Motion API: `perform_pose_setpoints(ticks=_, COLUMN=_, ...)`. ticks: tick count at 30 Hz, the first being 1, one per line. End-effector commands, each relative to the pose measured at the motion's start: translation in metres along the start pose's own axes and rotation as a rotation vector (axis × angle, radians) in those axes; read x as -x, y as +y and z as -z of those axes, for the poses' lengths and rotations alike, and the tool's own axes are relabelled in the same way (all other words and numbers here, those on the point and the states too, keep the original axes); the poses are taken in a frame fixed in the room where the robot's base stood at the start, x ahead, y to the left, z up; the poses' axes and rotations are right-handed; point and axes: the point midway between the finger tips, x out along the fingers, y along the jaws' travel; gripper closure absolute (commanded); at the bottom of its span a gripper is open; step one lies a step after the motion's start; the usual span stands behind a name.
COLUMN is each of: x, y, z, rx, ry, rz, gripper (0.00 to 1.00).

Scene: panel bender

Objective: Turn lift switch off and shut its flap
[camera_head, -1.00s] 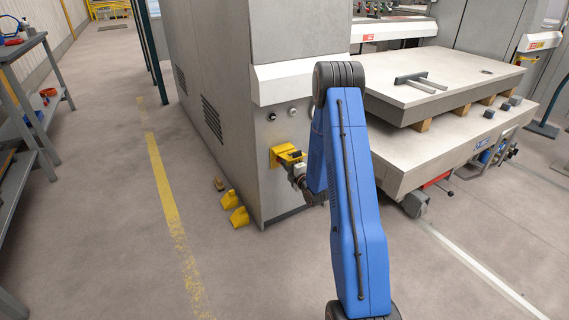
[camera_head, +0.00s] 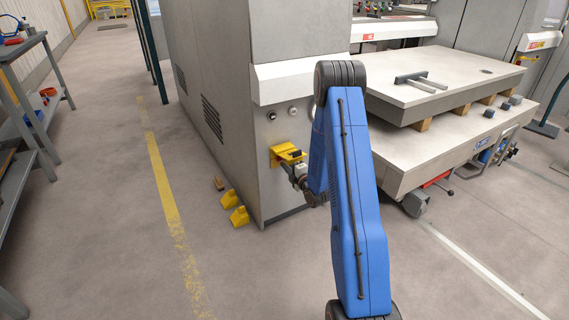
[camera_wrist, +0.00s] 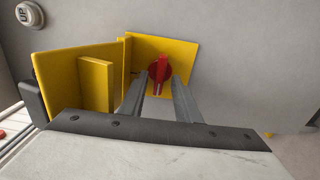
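The lift switch is a red rotary knob (camera_wrist: 158,69) on a yellow plate (camera_wrist: 180,48) on the grey cabinet wall. Its grip bar stands roughly upright in the wrist view. The yellow flap (camera_wrist: 65,78) stands open to the left of the plate, with a raised yellow rib on it. My gripper (camera_wrist: 159,76) is open, one finger on each side of the knob, with gaps visible; contact cannot be told. In the head view, my gripper (camera_head: 297,168) is at the yellow switch box (camera_head: 282,149); the knob is hidden there.
A round UP button (camera_wrist: 29,14) sits above the flap. The grey cabinet (camera_head: 225,110) stands left of a machine table (camera_head: 450,85). Yellow wedges (camera_head: 239,216) lie on the floor by the cabinet.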

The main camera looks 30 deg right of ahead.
Motion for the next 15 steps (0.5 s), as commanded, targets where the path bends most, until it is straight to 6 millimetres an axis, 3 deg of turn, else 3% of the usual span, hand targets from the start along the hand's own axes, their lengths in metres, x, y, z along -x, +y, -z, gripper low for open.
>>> perform_pose_setpoints(ticks=15, x=0.098, y=-0.001, z=-0.001, rx=-0.002, ry=-0.003, rz=0.004, gripper=0.7)
